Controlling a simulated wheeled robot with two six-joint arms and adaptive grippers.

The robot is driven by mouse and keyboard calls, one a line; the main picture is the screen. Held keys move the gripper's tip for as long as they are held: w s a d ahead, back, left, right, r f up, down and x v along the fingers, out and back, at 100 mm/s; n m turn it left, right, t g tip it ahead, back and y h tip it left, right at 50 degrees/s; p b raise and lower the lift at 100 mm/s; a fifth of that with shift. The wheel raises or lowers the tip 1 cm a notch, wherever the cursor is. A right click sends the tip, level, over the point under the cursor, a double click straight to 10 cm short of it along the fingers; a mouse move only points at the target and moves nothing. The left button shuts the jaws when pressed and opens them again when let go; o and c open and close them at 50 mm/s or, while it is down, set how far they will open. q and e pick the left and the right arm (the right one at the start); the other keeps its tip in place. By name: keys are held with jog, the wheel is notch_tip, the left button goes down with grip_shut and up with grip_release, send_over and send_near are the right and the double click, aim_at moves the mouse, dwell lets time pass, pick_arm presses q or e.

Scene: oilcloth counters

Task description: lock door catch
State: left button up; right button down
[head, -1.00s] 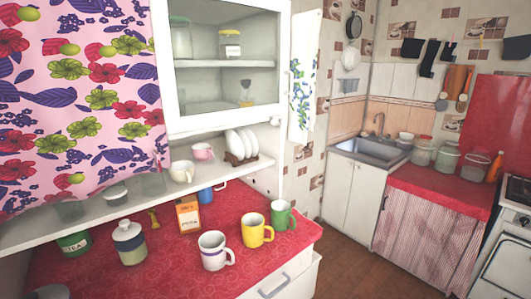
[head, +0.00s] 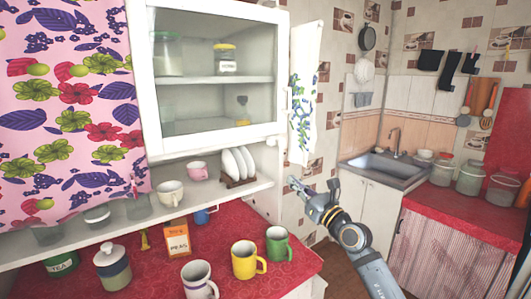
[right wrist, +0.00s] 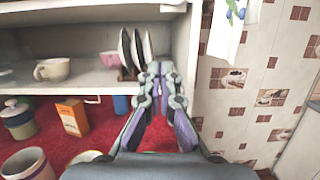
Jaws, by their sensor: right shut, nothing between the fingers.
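The white cabinet door (head: 215,143) with a glass pane is closed in the head view. A small pale fitting (head: 271,141) sits by its lower right corner. It may be the catch, but it is too small to tell its position. My right gripper (head: 298,184) is shut and empty, below and to the right of the fitting, apart from the door. In the right wrist view my fingertips (right wrist: 160,69) point toward the shelf's right end near the plates. The catch is not visible there. My left gripper is out of view.
White plates (head: 238,164) in a rack and cups stand on the open shelf. A yellow mug (head: 247,260), a green mug (head: 278,245) and a peas box (head: 177,239) stand on the red counter. A towel (head: 304,95) hangs right of the cabinet.

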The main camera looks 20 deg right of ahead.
aim_at(276, 142)
jog(key=shift+a+r, duration=0.2)
jog(key=shift+r, duration=0.15)
jog(key=w+a+r+p, duration=0.3)
jog(key=w+r, duration=0.3)
jog(key=w, duration=0.3)
jog(key=shift+r+p, duration=0.2)
jog(key=shift+p, duration=0.2)
jog(key=shift+a+f, duration=0.1)
jog(key=shift+a, duration=0.05)
